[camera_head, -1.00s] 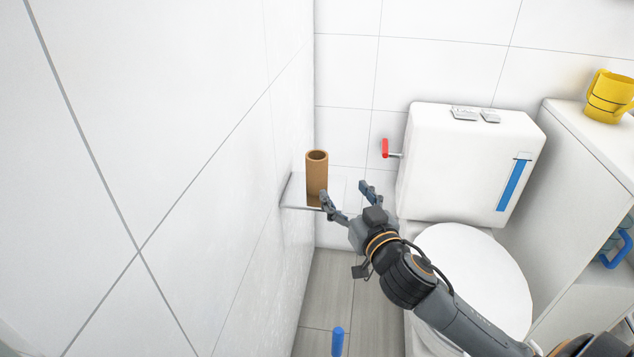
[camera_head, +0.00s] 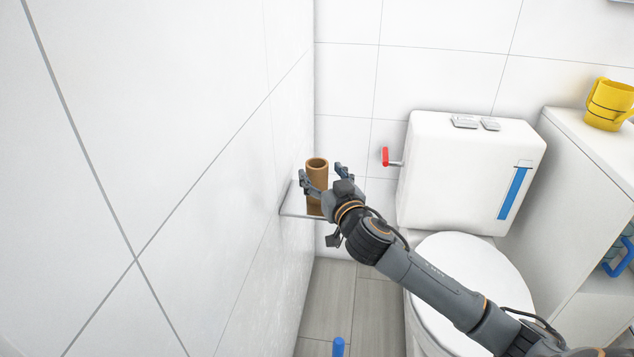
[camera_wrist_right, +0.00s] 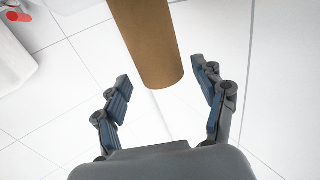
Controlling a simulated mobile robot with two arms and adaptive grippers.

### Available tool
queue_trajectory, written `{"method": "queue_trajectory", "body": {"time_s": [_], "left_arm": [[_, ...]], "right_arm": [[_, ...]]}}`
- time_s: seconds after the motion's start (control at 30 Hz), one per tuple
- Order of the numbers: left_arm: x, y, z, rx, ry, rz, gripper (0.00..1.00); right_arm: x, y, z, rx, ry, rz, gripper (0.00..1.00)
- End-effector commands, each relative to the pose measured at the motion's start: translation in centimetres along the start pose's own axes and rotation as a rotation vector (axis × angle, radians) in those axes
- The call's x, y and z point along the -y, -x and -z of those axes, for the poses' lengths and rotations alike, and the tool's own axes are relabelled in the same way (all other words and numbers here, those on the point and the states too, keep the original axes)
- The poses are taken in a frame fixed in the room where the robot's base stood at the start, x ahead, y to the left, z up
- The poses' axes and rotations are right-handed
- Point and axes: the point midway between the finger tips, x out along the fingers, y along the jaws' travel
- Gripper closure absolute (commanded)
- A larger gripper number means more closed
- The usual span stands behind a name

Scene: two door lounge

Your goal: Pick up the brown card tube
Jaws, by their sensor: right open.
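The brown card tube (camera_head: 317,166) stands upright on a small shelf (camera_head: 290,205) on the left wall. My right gripper (camera_head: 323,175) is open, with one finger on each side of the tube in the head view. In the right wrist view the tube (camera_wrist_right: 148,45) shows between and beyond the two open fingertips (camera_wrist_right: 165,85), with visible gaps on both sides. The gripper's palm hides part of the tube's lower side in the head view. My left gripper is not in view.
A white toilet (camera_head: 470,170) with a red lever (camera_head: 385,156) beside its tank stands right of the shelf. A white cabinet (camera_head: 575,170) with a yellow mug (camera_head: 607,104) on top is at the right. The tiled wall is close on the left.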

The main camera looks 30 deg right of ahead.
Motion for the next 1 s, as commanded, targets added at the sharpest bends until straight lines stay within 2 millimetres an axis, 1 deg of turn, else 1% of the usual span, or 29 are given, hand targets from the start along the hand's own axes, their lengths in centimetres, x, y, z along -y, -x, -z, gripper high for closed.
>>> {"method": "queue_trajectory", "body": {"time_s": [0.1,0.2,0.3,0.5,0.57,0.6,0.67,0.7,1.0], "left_arm": [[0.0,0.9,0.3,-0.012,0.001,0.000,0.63],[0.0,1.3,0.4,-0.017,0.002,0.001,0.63],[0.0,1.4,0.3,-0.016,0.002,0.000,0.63],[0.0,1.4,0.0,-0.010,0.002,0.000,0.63],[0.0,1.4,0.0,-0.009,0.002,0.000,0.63],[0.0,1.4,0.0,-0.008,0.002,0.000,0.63],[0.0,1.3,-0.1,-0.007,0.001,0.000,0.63],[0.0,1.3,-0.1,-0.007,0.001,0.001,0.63],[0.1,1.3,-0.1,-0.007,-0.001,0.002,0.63]], "right_arm": [[0.1,-1.6,0.0,-0.001,0.001,-0.001,0.29],[0.1,-2.4,0.0,-0.001,0.001,0.000,0.29],[0.1,-2.7,0.0,0.000,0.001,0.000,0.29],[0.1,-2.6,-0.1,0.000,0.000,0.000,0.29],[0.1,-2.6,-0.1,0.000,0.000,0.000,0.42],[0.1,-2.6,-0.1,0.000,0.000,0.000,0.50],[0.1,-2.6,-0.1,0.000,0.000,0.000,0.62],[0.1,-2.6,-0.1,0.000,0.000,0.000,0.70],[0.1,-2.6,-0.1,0.000,0.000,0.000,0.71]]}}
